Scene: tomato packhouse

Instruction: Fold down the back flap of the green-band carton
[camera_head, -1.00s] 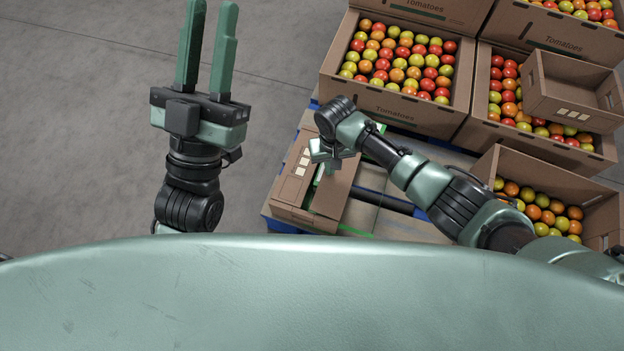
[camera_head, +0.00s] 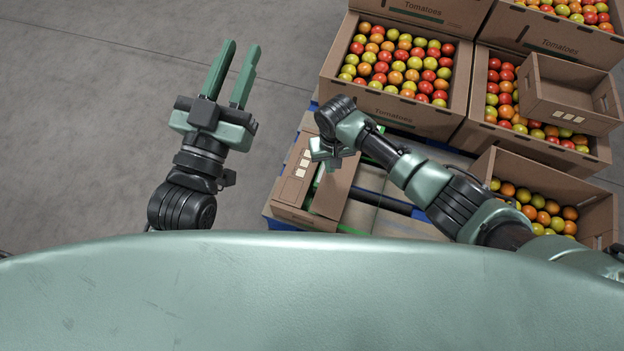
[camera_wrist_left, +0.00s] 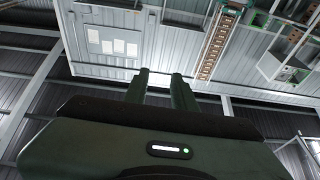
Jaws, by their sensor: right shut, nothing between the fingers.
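The green-band carton (camera_head: 292,190) stands on the pallet in the head view, left of the other boxes. Two brown flaps lie over its top with a narrow gap between them, where green shows. Which flap is the back one, I cannot tell. My right gripper (camera_head: 326,160) is shut and empty over the carton's top, at its far part; whether it touches a flap, I cannot tell. My left gripper (camera_head: 237,75) is open and empty above the floor, left of the carton. Its fingers also show in the left wrist view (camera_wrist_left: 160,88), against the ceiling.
An open tomato box (camera_head: 398,110) stands behind the carton. More tomato boxes stand to the right, with an empty brown carton (camera_head: 569,95) on one. Blue-edged pallet (camera_head: 284,226) parts show around the carton. The grey floor (camera_head: 90,120) on the left is clear.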

